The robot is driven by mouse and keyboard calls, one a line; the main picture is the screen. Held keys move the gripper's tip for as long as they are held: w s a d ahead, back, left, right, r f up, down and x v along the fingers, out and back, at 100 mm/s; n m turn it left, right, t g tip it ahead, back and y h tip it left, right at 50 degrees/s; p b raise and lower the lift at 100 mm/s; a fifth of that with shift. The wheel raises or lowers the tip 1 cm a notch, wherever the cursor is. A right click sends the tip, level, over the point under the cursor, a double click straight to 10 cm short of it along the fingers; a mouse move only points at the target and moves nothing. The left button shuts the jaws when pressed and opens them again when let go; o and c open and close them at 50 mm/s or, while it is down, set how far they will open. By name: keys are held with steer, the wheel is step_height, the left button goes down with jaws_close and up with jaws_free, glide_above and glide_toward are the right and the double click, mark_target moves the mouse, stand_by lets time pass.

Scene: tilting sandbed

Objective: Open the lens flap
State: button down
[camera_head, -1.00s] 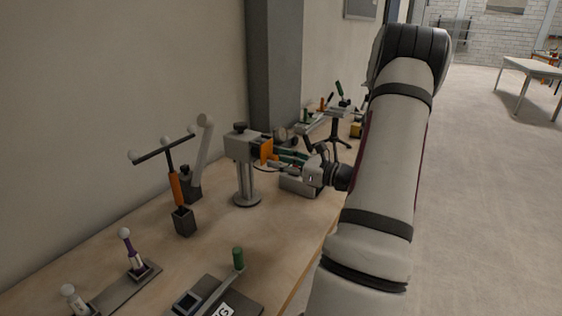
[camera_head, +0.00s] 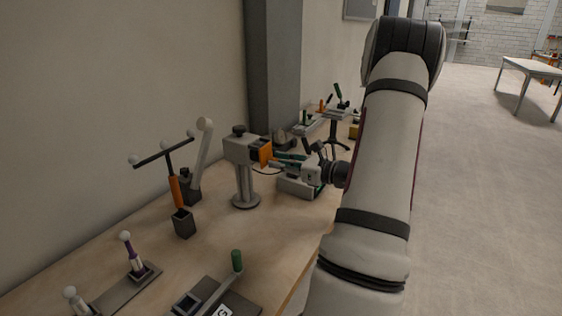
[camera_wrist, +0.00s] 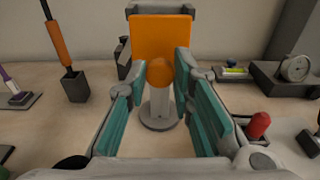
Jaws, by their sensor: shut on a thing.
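The lens flap (camera_wrist: 160,35) is an orange square plate with a round orange knob (camera_wrist: 160,72) facing me. It sits upright on the front of a grey housing (camera_head: 240,149) on a round-based post. The flap also shows edge-on in the head view (camera_head: 265,153). My gripper (camera_wrist: 157,84) has its two teal-padded fingers on either side of the knob, shut on it. In the head view my gripper (camera_head: 287,162) reaches the flap from the right. The lens behind the flap is hidden.
A stand with an orange handle (camera_head: 175,190) is at left. A grey box (camera_head: 300,187) lies beneath my gripper, and a tripod device (camera_head: 338,125) stands behind. In the wrist view a red knob (camera_wrist: 259,125) is at lower right. A green-handled lever (camera_head: 237,261) is in front.

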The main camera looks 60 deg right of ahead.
step_height(320, 180, up, 9)
steer(key=g+h+p, duration=0.1)
steer(key=g+p, duration=0.9)
steer(key=g, duration=0.6)
steer(key=shift+w+r, duration=0.15)
steer(key=shift+w, duration=0.05)
steer(key=shift+g, duration=0.3)
steer(key=c, duration=1.4)
jaws_free()
steer(key=shift+r, duration=0.1)
